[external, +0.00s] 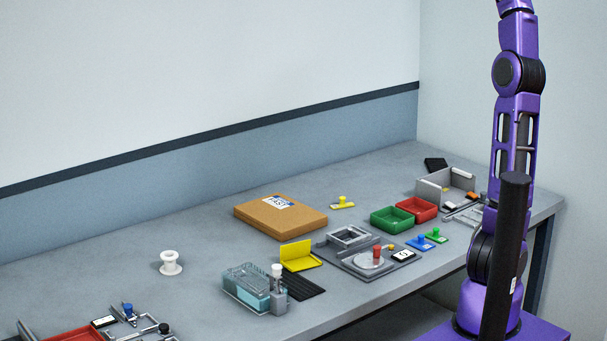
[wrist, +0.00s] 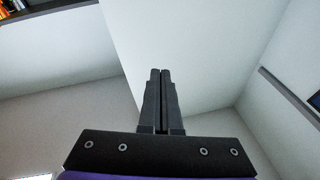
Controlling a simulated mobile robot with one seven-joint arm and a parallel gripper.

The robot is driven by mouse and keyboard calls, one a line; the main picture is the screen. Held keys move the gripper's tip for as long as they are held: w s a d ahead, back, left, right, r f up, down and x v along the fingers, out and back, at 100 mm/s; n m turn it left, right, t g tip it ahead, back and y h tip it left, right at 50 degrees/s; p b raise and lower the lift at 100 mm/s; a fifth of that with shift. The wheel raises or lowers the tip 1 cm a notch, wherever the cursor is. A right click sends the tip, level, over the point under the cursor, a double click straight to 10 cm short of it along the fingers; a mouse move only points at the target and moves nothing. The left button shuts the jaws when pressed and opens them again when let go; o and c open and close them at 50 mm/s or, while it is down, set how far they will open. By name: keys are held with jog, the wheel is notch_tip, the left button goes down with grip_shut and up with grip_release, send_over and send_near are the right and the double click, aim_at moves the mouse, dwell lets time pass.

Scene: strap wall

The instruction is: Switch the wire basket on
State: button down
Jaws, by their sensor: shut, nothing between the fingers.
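A wire basket (external: 247,277) sits in a teal clear-walled tank near the front of the bench in the external view. A grey post with a white knob (external: 277,270) stands at the tank's right side. Any switch marking on it is too small to tell. My gripper (wrist: 160,74) shows in the wrist view, fingers shut together and empty, with only walls and ceiling beyond. In the external view my arm rises out of the top of the picture at the right, so the gripper is hidden there, well away from the basket.
A black ribbed mat (external: 301,286) and a yellow open holder (external: 299,256) are beside the tank. A cardboard box (external: 280,217) lies behind. A grey plate device (external: 340,262) with a red knob is to the right. A white spool (external: 171,263) stands left, with clear bench around it.

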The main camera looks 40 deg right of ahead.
jog(key=w+a+f+n+t+y, duration=0.3)
jog(key=w+a+f, duration=0.2)
jog(key=w+a, duration=0.35)
jog(key=w+a+f+n+t+y, duration=0.3)
jog(key=w+a+f+n+y, duration=0.15)
jog(key=w+a, duration=0.4)
jog(key=w+a+f+n+t+y, duration=0.3)
jog(key=w+a+f, duration=0.3)
jog(key=a, duration=0.5)
jog(key=w+a+f+n+g+y, duration=0.1)
jog(key=w+a+f+n+y, duration=0.15)
jog(key=a+f, duration=0.55)
jog(key=w+a+f+n+g+y, duration=0.2)
jog(key=w+a+f+y, duration=0.15)
jog(key=a+f, duration=0.55)
jog(key=n+g+y, duration=0.3)
jog(key=g+y, duration=0.1)
jog(key=g, duration=0.5)
send_over(279, 267)
notch_tip(279, 267, down, 33)
jog(key=shift+p, duration=0.3)
notch_tip(279, 267, down, 14)
jog(key=shift+w+b, duration=0.1)
jog(key=shift+b, duration=0.45)
